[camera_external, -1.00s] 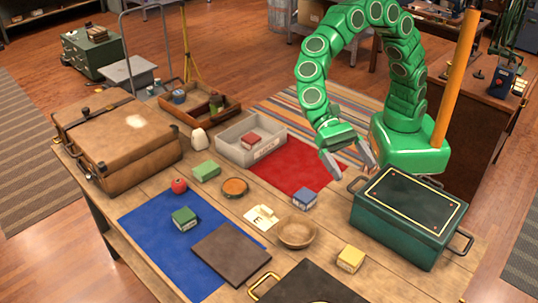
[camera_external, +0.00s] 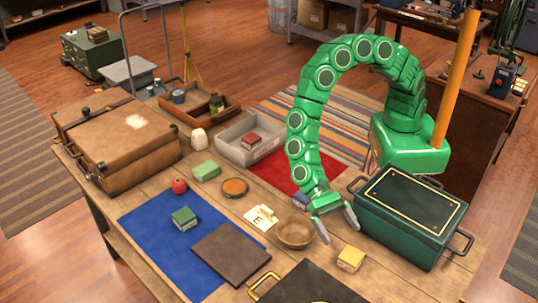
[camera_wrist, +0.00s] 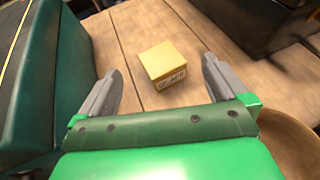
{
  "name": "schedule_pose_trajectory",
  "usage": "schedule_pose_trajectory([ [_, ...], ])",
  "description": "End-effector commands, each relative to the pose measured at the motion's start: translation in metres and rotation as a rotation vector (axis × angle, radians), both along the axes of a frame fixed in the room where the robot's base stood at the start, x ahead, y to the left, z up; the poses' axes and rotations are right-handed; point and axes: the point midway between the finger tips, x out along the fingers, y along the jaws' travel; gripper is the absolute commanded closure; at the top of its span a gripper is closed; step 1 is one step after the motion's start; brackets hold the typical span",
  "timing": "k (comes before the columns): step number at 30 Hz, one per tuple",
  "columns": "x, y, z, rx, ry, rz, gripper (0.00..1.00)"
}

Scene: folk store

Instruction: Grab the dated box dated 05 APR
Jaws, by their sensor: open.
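A small yellow box (camera_external: 351,259) stands on the bare wood near the table's front. In the wrist view the yellow box (camera_wrist: 163,62) has a white label with dark print, too blurred to read surely. My gripper (camera_external: 340,232) is open and empty, just behind this box, its fingers spread to either side of it in the wrist view. A blue box (camera_external: 301,200) is partly hidden behind my gripper. A green box (camera_external: 184,218) stands on the blue mat, and a red box (camera_external: 251,140) is in the grey bin. Their dates are not readable.
A wooden bowl (camera_external: 295,232) is close left of my gripper. A green chest (camera_external: 408,225) is close on the right. A black case (camera_external: 310,284) lies at the front, left of the yellow box. A dark board (camera_external: 231,255) lies partly on the blue mat.

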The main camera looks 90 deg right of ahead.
Motion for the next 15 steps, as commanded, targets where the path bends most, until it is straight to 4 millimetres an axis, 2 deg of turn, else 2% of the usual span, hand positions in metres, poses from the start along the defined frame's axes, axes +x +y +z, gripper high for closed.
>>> schedule_pose_trajectory([
  [1, 0.0, 0.0, -0.008, -0.001, 0.002, -0.001, 0.0],
  [6, 0.0, 0.0, -0.025, -0.001, 0.002, -0.001, 0.0],
  [15, -0.006, 0.012, -0.034, 0.0, -0.001, 0.0, 0.0],
])
